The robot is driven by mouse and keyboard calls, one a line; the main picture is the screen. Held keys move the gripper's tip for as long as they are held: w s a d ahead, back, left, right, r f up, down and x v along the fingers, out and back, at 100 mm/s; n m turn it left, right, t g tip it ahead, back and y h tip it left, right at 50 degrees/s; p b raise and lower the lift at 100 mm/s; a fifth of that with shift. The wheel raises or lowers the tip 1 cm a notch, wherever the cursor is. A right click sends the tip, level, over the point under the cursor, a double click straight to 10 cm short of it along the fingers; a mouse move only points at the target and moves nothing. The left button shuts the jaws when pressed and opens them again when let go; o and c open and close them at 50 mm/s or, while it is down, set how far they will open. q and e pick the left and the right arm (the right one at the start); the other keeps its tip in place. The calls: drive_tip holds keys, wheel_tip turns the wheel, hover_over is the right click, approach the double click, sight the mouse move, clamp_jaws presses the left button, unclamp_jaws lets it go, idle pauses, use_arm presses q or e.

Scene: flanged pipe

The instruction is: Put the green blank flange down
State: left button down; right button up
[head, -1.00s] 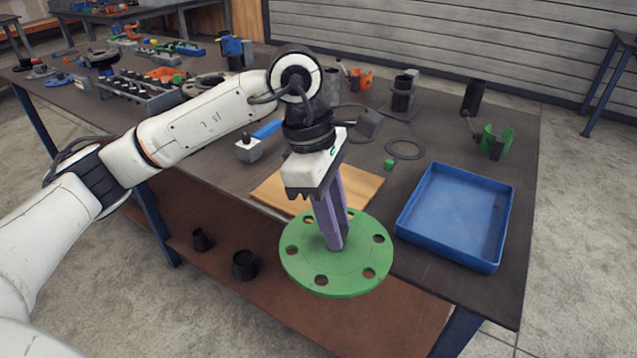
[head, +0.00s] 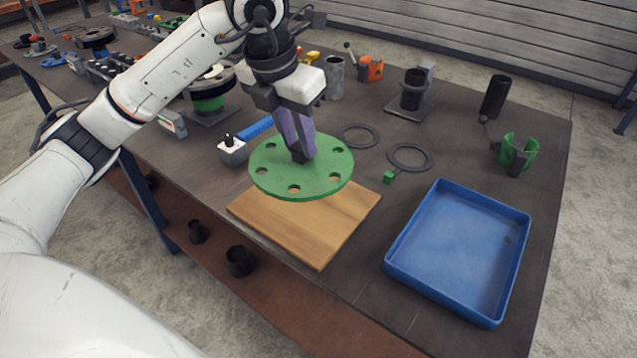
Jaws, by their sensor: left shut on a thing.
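The green blank flange (head: 325,172) is a flat round disc with several bolt holes near its rim. My left gripper (head: 303,156) is shut on it from above, at its middle, with purple fingers. The part gripped is hidden by the fingers. The flange hangs roughly level over the back part of a wooden board (head: 318,230) on the table. The front of the board shows bare below the disc. I cannot tell the exact gap between them. My right gripper is not in view.
A blue tray (head: 400,250) stands empty to the right of the board. Two dark rings (head: 428,152) and a small green piece (head: 389,177) lie behind. A blue-handled tool (head: 233,150) lies left of the flange. The table's front edge runs close to the board.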

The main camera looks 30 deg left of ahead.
sight(289, 170)
use_arm(q)
drive_tip(key=x, duration=0.3)
drive_tip(key=s+x, duration=0.1)
drive_tip(key=x, duration=0.2)
drive_tip(key=s+x, duration=0.1)
drive_tip(key=x, duration=0.2)
drive_tip(key=shift+a+f, duration=0.1)
drive_tip(key=shift+f, duration=0.4)
drive_tip(key=shift+f, duration=0.15)
drive_tip(key=c, duration=1.5)
unclamp_jaws()
drive_tip(key=shift+s, duration=0.15)
drive_tip(key=shift+o, duration=0.2)
drive_tip(key=v, duration=1.2)
